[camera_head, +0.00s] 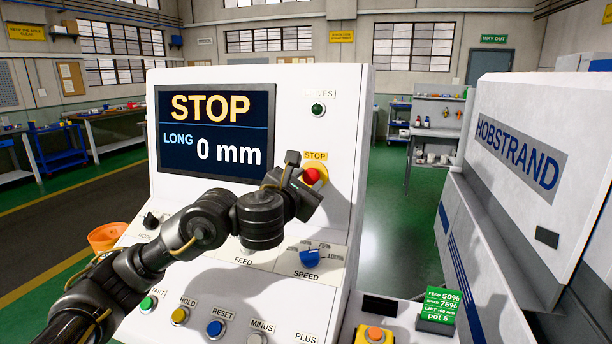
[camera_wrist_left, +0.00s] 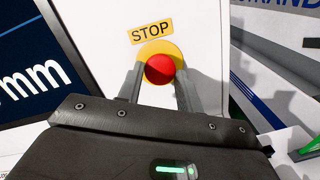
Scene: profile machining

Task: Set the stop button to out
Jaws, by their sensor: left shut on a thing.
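The stop button (camera_head: 312,176) is a red mushroom head on a yellow collar, on the upright white panel under a yellow STOP label (camera_head: 315,156). In the left wrist view the red button (camera_wrist_left: 159,69) sits between the two grey fingers of my left gripper (camera_wrist_left: 159,86). My left gripper (camera_head: 303,174) reaches the button from the left in the head view and is shut on it. The fingers hide part of the button's sides. I cannot tell from these views whether the button is in or out. My right gripper does not show.
The panel's screen (camera_head: 216,130) reads STOP, LONG, 0 mm. Below are the blue speed knob (camera_head: 309,258), a green start button (camera_head: 148,303) and a blue reset button (camera_head: 215,328). A yellow box with an orange button (camera_head: 375,334) and a green card (camera_head: 437,306) stand at lower right.

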